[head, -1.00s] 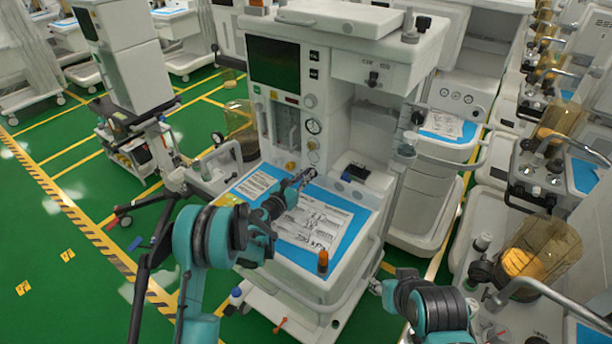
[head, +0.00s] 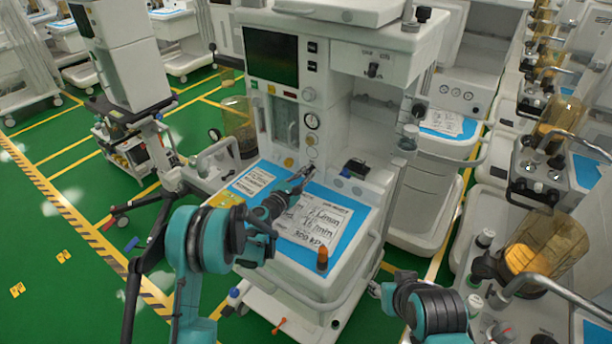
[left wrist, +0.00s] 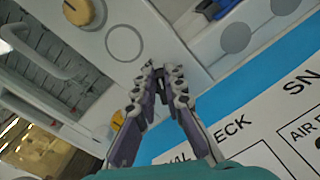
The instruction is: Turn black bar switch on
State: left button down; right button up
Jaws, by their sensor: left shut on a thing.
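The black bar switch (left wrist: 161,76) shows as a small dark piece on the grey machine front in the left wrist view. My left gripper (left wrist: 162,72) is shut on it, with one finger on each side. In the head view my left gripper (head: 304,173) reaches to the lower front panel of the anaesthesia cart (head: 335,120), just above the worktop. The switch is hidden behind the fingers there. My right gripper (head: 376,289) shows small at the lower right, away from the panel, and its fingers are not clear.
A yellow knob (left wrist: 84,12) and round grey discs sit near the fingers. More carts stand at the right.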

pick_arm(q)
jog(key=m, duration=0.2)
jog(key=m+b, duration=0.1)
jog(key=m, duration=0.1)
jog(key=f+m+b, duration=0.1)
jog(key=m, duration=0.1)
jog(key=shift+s+d+m, duration=0.25)
jog(key=shift+d+m, duration=0.05)
jog(key=m+b, duration=0.1)
jog(key=m, duration=0.4)
jog(key=shift+d+f+b, duration=0.1)
jog(key=shift+f+b, duration=0.25)
jog(key=shift+b, duration=0.05)
jog(key=c, duration=1.6)
grip_release()
jog(key=v, duration=1.2)
